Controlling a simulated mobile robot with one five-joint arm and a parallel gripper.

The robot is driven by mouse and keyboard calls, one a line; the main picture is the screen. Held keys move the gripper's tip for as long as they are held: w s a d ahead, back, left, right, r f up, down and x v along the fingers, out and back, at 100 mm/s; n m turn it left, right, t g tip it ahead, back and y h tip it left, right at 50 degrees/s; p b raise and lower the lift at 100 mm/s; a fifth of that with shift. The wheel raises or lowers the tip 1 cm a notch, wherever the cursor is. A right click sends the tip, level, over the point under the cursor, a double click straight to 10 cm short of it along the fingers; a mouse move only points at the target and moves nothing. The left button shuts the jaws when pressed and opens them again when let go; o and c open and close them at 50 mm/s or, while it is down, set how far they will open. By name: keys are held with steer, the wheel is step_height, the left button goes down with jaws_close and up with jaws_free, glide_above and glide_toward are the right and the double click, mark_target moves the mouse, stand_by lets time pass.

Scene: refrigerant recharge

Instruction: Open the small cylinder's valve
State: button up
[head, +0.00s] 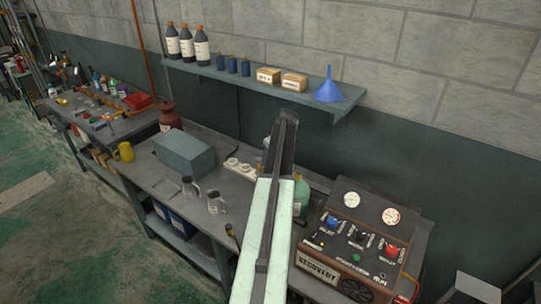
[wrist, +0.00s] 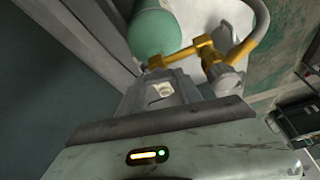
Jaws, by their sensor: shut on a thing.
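In the wrist view a green cylinder (wrist: 160,32) shows at the top, with a yellow valve fitting (wrist: 222,72) and its bar beside it. My gripper (wrist: 163,74) is shut at the end of the yellow bar, which meets the fingertips; the exact contact is partly hidden. In the head view part of a green cylinder (head: 301,194) shows just right of my arm. My arm hides the rest of it, and my gripper's fingertips cannot be made out there.
A recovery machine (head: 318,268) with gauges and knobs stands right of the arm. A wall shelf (head: 245,84) holds bottles, boxes and a blue funnel (head: 328,91).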

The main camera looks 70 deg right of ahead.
steer(key=shift+s, duration=0.2)
steer(key=o, duration=1.4)
steer(key=shift+s+r, duration=0.1)
steer(key=p+v, duration=0.7)
steer(key=shift+a+r, duration=0.1)
steer(key=shift+r, duration=0.2)
